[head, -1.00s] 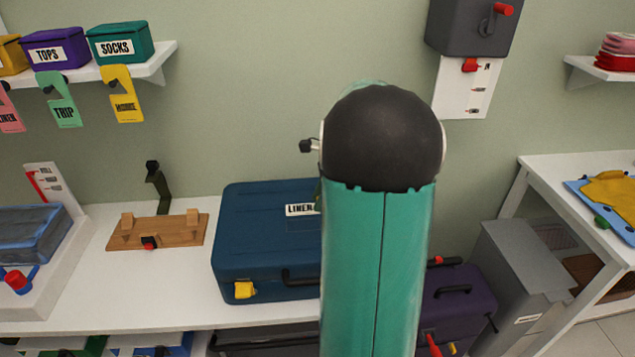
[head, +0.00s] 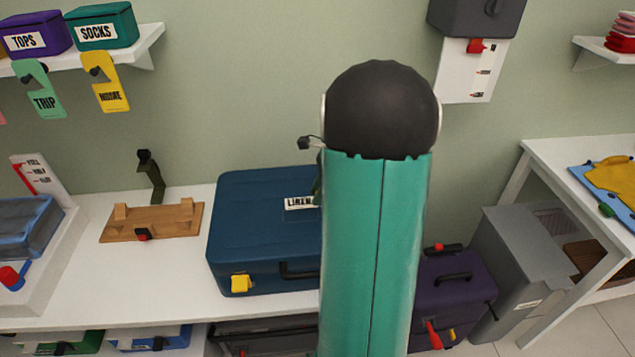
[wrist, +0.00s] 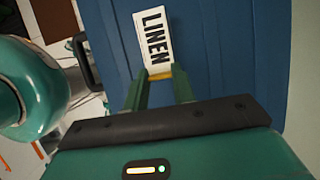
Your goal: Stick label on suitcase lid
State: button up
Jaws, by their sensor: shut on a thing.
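The suitcase (head: 255,230) is dark blue and lies on the white bench, its lid closed; my arm hides its right part in the head view. In the wrist view its blue lid (wrist: 225,60) fills most of the picture. The white LINEN label (head: 298,203) shows over the lid, and in the wrist view the label (wrist: 153,38) extends beyond my fingertips. My gripper (wrist: 159,75) is shut on the label's near end. I cannot tell whether the label touches the lid.
A wooden stand (head: 152,219) sits left of the suitcase on the bench. A purple case (head: 455,295) and a grey bin (head: 525,265) stand to the right. A grey box with a crank (head: 477,15) hangs on the wall above. Bare bench shows at the left front.

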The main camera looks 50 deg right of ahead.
jog(key=shift+w+a+f, duration=0.1)
jog(key=shift+w+f, duration=0.1)
jog(key=shift+f, duration=2)
jog(key=shift+f, duration=0.3)
dwell(0.3)
jog(key=o, duration=1.6)
jog(key=shift+r, duration=0.1)
jog(key=shift+r, duration=3.4)
